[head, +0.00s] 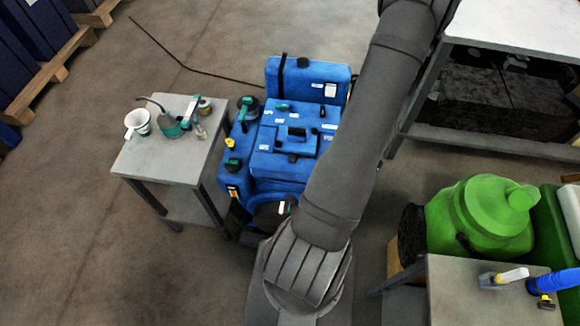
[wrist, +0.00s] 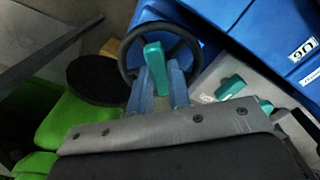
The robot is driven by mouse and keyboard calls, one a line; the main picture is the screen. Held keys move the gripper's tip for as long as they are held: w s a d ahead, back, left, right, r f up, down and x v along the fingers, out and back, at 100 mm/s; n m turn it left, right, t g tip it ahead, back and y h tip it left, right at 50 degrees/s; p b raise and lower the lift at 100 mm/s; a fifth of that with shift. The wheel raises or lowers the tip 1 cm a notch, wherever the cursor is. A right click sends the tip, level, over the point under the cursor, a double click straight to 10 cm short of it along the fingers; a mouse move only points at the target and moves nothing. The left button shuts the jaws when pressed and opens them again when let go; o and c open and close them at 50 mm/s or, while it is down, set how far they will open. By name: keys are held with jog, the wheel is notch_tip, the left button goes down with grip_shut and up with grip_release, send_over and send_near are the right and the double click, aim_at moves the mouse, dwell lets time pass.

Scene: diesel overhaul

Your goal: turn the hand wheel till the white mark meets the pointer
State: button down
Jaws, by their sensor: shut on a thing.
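The hand wheel (wrist: 127,62) is a dark ring in front of the blue engine (wrist: 215,22) in the wrist view. A green grip (wrist: 154,55) stands up at the wheel. My gripper (wrist: 160,75) has its two blue-grey fingers on either side of this green grip and is shut on it. I cannot make out the white mark or the pointer in the wrist view. In the head view my arm covers part of the blue engine (head: 262,165), and my gripper cannot be made out there.
A grey side table (head: 150,165) holds a white mug (head: 137,123) and a teal oil can (head: 172,125). A green tank (head: 480,220) stands at the right behind a small table (head: 460,295). A white-topped bench (head: 520,25) is at the upper right.

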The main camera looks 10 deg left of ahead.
jog(key=m, duration=0.4)
jog(key=shift+m, duration=0.5)
jog(key=m, duration=0.3)
jog(key=c, duration=1.4)
grip_release()
jog(key=shift+o, duration=0.2)
jog(key=shift+r, duration=2.75)
